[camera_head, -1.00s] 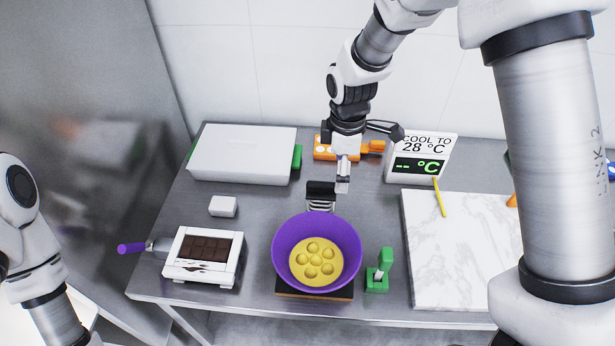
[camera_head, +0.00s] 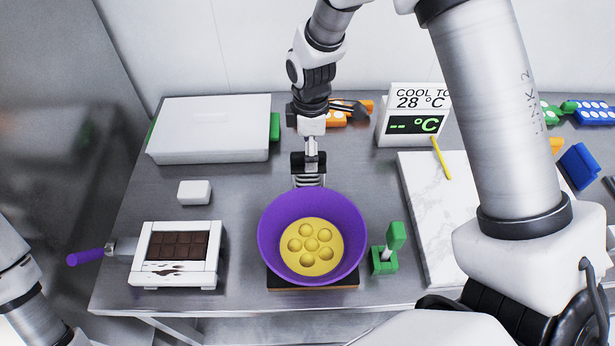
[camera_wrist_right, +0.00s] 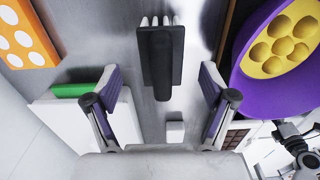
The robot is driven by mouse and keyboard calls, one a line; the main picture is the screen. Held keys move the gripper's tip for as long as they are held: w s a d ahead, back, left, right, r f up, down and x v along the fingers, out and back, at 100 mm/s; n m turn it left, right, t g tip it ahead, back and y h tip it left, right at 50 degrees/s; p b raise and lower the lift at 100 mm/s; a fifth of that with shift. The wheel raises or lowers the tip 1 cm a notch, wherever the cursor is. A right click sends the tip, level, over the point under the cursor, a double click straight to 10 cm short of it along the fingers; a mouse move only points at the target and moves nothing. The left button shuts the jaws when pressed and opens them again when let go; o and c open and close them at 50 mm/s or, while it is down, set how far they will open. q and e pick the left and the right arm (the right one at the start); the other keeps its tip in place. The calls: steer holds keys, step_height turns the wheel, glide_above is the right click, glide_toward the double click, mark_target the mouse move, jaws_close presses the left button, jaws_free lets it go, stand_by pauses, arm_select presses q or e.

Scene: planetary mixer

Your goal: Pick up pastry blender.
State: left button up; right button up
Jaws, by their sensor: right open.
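The pastry blender (camera_head: 308,165) has a black handle and several metal tines. It is on the table just behind the purple bowl, and the right wrist view shows it too (camera_wrist_right: 161,55). My right gripper (camera_head: 312,150) is over or just behind its handle. In the right wrist view the gripper (camera_wrist_right: 161,80) is open, with a finger on each side of the handle's end. Both fingers look clear of the handle, and nothing is between them in their grip.
The purple bowl (camera_head: 270,232) with yellow contents stands close in front. A white box (camera_head: 213,125) and small white block (camera_head: 194,192) are left. A green holder (camera_head: 384,262), marble board (camera_head: 415,205) and temperature sign (camera_head: 412,122) are right. An orange piece (camera_head: 338,119) lies behind.

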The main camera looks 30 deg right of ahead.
steer(key=f, duration=0.1)
steer(key=f+p, duration=0.1)
steer(key=f, duration=0.3)
steer(key=shift+a, duration=0.25)
steer(key=shift+s, duration=0.1)
steer(key=c, duration=1.3)
steer(key=shift+c, duration=0.2)
step_height(320, 180, up, 10)
steer(key=shift+f+b, duration=0.1)
steer(key=shift+b, duration=0.6)
